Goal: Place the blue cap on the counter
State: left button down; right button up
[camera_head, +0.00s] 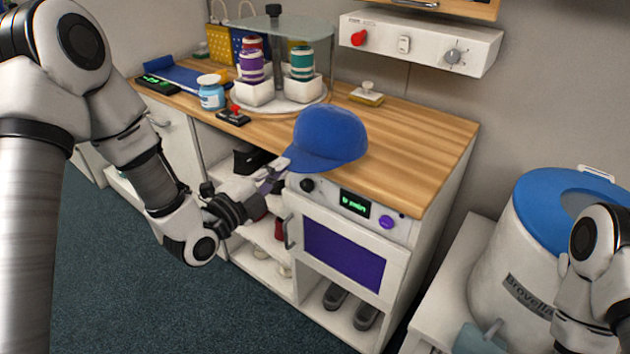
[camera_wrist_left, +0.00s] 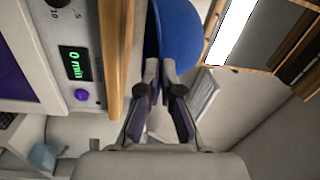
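The blue cap (camera_head: 328,138) is over the front part of the wooden counter (camera_head: 425,150), above the oven, with its brim toward the left. My left gripper (camera_head: 277,176) is at the brim, just in front of the counter's front edge. In the left wrist view its fingers (camera_wrist_left: 162,78) are close together on the blue cap (camera_wrist_left: 182,35), pinching its brim. The cap is beside the counter edge (camera_wrist_left: 117,60) there; I cannot tell whether it touches the counter top. My right arm shows at the right edge, but its gripper is out of view.
A switch panel (camera_head: 420,44) hangs above. The counter right of the cap is bare. A white drum (camera_head: 530,250) stands at right.

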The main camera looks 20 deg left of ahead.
aim_at(320, 161)
pick_arm(q)
jog(key=w+d, duration=0.1)
jog(key=d, duration=0.1)
jog(key=w+d, duration=0.1)
jog(key=d, duration=0.1)
jog(key=w+d, duration=0.2)
jog(key=shift+f, duration=0.35)
jog(key=shift+a+f, duration=0.1)
jog(key=shift+f, duration=1.65)
jog(key=shift+s+f, duration=0.1)
jog(key=shift+f, duration=0.05)
jog(key=c, duration=1.3)
grip_release()
